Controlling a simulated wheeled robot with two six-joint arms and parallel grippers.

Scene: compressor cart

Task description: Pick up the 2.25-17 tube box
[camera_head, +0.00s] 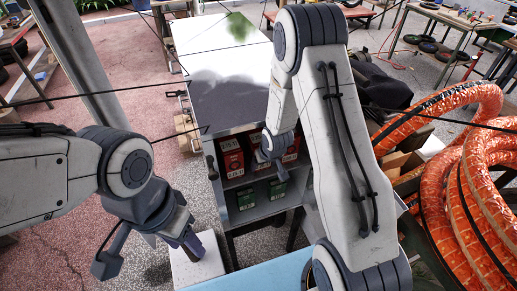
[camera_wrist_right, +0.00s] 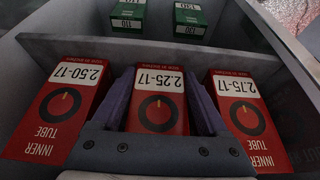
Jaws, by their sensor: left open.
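The 2.25-17 tube box (camera_wrist_right: 158,105) is red with a white label and a dark ring mark. In the right wrist view it stands between a red 2.50-17 box (camera_wrist_right: 57,110) and a red 2.75-17 box (camera_wrist_right: 247,115). The fingers of my right gripper (camera_wrist_right: 160,103) lie one on each side of it, close to its sides; whether they press on it I cannot tell. In the head view my right gripper (camera_head: 274,150) is at the cart's upper shelf and hides much of the middle box. My left gripper (camera_head: 148,254) is open and empty, left of the cart.
The boxes stand in a grey cart (camera_head: 228,90) with a flat top. Green boxes (camera_head: 246,198) sit on the lower shelf, and two show in the wrist view (camera_wrist_right: 190,18). A shelf wall (camera_wrist_right: 150,50) separates the rows. Orange hose coils (camera_head: 470,170) lie at the right.

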